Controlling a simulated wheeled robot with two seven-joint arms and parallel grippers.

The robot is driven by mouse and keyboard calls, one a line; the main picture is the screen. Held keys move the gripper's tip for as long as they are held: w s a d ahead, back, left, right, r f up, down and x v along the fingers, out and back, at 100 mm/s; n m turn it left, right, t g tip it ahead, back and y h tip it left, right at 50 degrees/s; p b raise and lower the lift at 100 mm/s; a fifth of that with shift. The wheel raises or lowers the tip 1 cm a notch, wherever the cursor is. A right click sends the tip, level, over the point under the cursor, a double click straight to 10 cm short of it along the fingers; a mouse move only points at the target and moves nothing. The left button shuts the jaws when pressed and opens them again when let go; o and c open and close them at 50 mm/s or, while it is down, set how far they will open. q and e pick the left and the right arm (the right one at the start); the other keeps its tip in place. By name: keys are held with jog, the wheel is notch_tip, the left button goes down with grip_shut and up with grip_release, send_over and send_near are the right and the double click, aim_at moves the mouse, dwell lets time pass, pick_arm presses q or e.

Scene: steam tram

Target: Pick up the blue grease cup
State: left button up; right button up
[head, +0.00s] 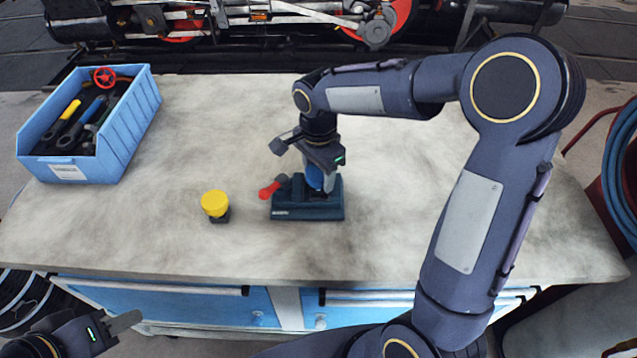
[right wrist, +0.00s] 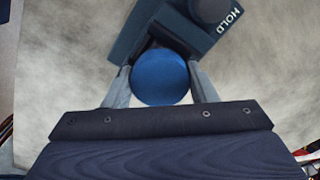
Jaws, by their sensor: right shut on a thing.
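The blue grease cup (head: 314,177) is at the dark teal fixture (head: 308,209) on the workbench; its round blue top (right wrist: 160,77) fills the space between the fingers in the right wrist view. My right gripper (head: 320,174) points down over the fixture, and its two fingers (right wrist: 160,86) are shut on the cup from both sides. I cannot tell whether the cup still touches the fixture, as its lower part is hidden. My left gripper (head: 128,322) is at the lower left, in front of the bench and away from the cup; its jaw opening is not clear.
A yellow-capped cup (head: 215,204) stands left of the fixture. A red-handled part (head: 270,189) is at the fixture's left side. A blue bin (head: 140,107) with tools and a red valve wheel stands at the bench's left. The bench (head: 220,125) is otherwise clear.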

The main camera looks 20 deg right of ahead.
jog(key=c, duration=0.3)
jog(key=shift+c, duration=0.2)
jog(key=shift+r, duration=0.1)
